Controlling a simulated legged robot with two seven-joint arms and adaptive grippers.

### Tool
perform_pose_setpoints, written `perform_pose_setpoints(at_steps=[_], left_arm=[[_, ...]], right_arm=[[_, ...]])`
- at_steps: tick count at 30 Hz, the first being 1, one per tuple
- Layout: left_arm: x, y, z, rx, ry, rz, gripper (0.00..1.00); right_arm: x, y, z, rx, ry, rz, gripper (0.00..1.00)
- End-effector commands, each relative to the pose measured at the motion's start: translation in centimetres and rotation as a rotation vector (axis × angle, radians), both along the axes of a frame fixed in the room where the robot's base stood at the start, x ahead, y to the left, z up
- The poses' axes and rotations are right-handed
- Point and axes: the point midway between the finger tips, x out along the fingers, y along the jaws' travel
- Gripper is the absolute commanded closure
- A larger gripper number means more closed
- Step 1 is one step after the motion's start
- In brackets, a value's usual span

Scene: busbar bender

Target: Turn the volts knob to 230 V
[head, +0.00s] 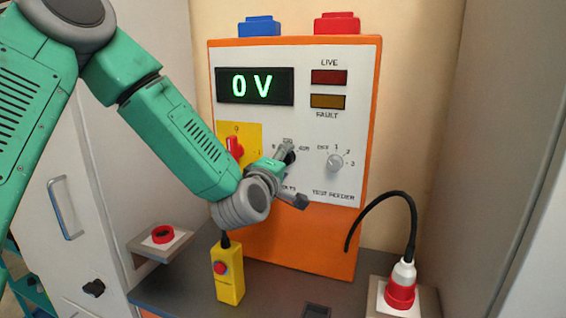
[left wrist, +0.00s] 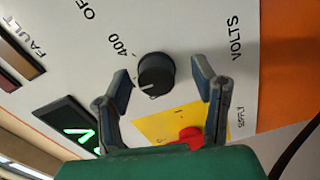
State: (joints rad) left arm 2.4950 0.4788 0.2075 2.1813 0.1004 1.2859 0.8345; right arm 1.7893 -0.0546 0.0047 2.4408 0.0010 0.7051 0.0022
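The black volts knob (left wrist: 155,74) sits on the white panel face, with its white pointer mark toward the lower left in the left wrist view. The "400" label is up and left of it; other volts marks are hidden. My left gripper (left wrist: 161,76) is open, with one finger on each side of the knob and visible gaps. In the head view my left gripper (head: 292,175) is at the panel and mostly covers the knob. The green display (head: 255,86) reads 0 V. My right gripper is not in view.
The test feeder knob (head: 335,162) is close on the right. A red switch on a yellow plate (head: 254,131) is close on the left. A yellow pendant (head: 228,273), a red button box (head: 162,235) and a red plug (head: 401,288) with black cable are below.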

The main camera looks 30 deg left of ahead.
Motion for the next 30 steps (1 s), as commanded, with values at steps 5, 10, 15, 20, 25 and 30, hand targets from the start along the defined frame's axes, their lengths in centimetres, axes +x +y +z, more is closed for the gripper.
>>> perform_pose_setpoints(at_steps=[5, 10, 15, 20, 25, 30], left_arm=[[0.0, 0.3, 0.1, -0.002, -0.004, 0.003, 0.47], [-1.6, 0.0, 0.1, -0.003, -0.003, 0.003, 0.47], [-4.4, -0.9, 0.0, -0.004, -0.001, 0.001, 0.47], [-6.4, -1.5, 0.0, -0.002, -0.001, 0.001, 0.47], [-7.1, -1.8, 0.0, 0.000, -0.001, 0.001, 0.47], [-7.1, -1.7, 0.0, -0.001, -0.002, 0.002, 0.47]], right_arm=[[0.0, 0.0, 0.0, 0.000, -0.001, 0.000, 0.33], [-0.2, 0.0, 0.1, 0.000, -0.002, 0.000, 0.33], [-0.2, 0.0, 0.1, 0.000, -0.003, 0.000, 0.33], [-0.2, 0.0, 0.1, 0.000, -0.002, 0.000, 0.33], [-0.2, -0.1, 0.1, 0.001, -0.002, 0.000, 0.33], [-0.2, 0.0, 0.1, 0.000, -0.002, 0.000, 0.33]])
